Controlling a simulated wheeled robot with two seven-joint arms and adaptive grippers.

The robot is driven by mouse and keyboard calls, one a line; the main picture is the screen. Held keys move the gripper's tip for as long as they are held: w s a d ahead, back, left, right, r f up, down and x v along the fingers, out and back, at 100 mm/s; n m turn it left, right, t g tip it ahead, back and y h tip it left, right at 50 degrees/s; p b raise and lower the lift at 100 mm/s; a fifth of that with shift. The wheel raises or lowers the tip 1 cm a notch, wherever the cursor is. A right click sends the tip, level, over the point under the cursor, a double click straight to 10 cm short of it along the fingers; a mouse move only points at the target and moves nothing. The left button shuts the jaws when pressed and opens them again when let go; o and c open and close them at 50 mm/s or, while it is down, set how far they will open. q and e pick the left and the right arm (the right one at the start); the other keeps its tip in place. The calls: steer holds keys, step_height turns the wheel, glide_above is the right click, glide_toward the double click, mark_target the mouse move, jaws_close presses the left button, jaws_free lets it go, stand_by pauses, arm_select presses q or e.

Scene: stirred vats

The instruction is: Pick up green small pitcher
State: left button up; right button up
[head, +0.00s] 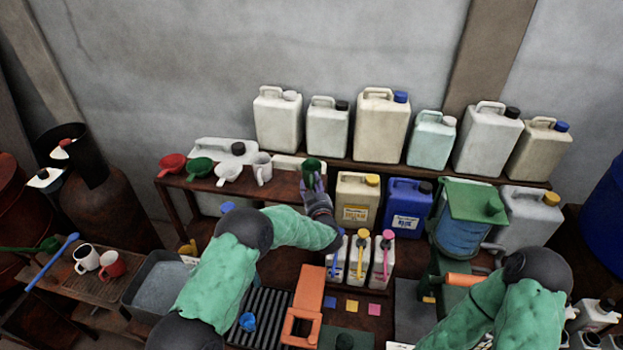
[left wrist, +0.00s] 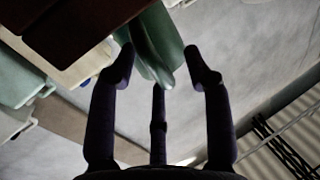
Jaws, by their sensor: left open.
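The green small pitcher (head: 312,170) is at the right end of the row of vessels on the raised wooden shelf (head: 284,192). My left gripper (head: 314,184) is right at it, on its near side, and covers its lower part in the head view. In the left wrist view the green pitcher (left wrist: 158,48) lies between the spread fingertips of the open left gripper (left wrist: 163,66). I cannot tell whether any finger touches it. My right arm shows at the lower right of the head view, but its gripper does not show.
A white pitcher (head: 262,170) stands just left of it, then a white funnel (head: 229,174), a green funnel (head: 200,169) and a red funnel (head: 172,162). A cream canister (head: 357,199) stands close on the right. Large canisters (head: 381,124) line the shelf behind.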

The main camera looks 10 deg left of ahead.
arm_select(q)
jaws_close()
stand_by(0.5)
steer(key=shift+r, duration=1.5)
steer(key=s+r, duration=1)
steer(key=s, duration=0.4)
steer(key=shift+d, duration=0.4)
steer(key=shift+r, duration=0.1)
stand_by(1.5)
